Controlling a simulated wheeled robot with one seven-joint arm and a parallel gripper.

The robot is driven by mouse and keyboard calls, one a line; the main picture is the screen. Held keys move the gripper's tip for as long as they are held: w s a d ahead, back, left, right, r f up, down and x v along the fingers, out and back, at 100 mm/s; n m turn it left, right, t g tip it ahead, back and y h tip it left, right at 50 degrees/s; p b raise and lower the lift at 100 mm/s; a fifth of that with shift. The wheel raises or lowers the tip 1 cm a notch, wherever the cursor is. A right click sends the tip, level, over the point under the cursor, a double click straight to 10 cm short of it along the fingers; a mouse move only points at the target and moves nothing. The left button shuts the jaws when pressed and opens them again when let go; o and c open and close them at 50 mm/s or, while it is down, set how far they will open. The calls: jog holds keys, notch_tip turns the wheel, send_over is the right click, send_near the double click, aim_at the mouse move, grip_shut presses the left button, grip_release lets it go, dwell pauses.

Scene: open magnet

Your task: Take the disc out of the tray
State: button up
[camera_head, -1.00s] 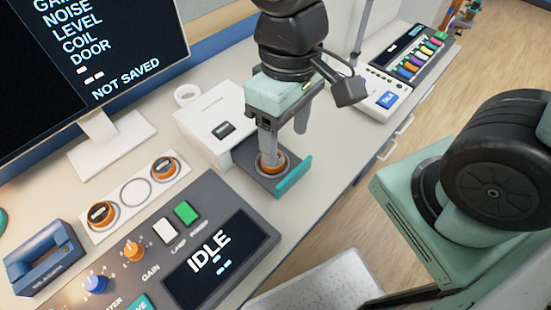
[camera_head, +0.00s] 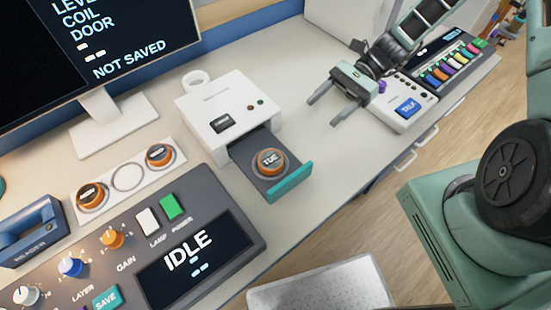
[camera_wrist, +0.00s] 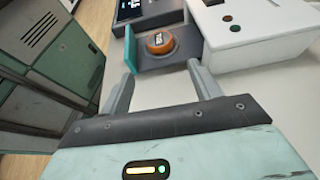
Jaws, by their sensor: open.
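The orange disc (camera_head: 271,162), with a dark lettered top that reads TUE, sits in the pulled-out dark tray (camera_head: 244,152) of a white box. The tray has a teal front (camera_head: 290,182). My gripper (camera_head: 330,112) is open and empty, up and to the right of the tray, above the counter. The wrist view also shows the disc (camera_wrist: 160,43) in the tray, beyond my two spread fingers (camera_wrist: 160,78). The fingers are apart from the disc and tray.
The white box (camera_head: 228,108) stands behind the tray. Two more orange discs (camera_head: 90,195) (camera_head: 159,155) sit on a white holder (camera_head: 127,177) with an empty ring between them. A control panel reading IDLE (camera_head: 190,250) lies in front. A TALK unit (camera_head: 405,108) is at the right.

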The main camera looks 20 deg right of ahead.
jog(key=p, duration=0.2)
send_near(271, 159)
jog(key=x, duration=0.3)
jog(key=shift+r, duration=0.15)
jog(key=shift+p+x, duration=0.6)
jog(key=shift+x, duration=2.55)
jog(key=shift+d, duration=0.1)
jog(key=c, duration=0.8)
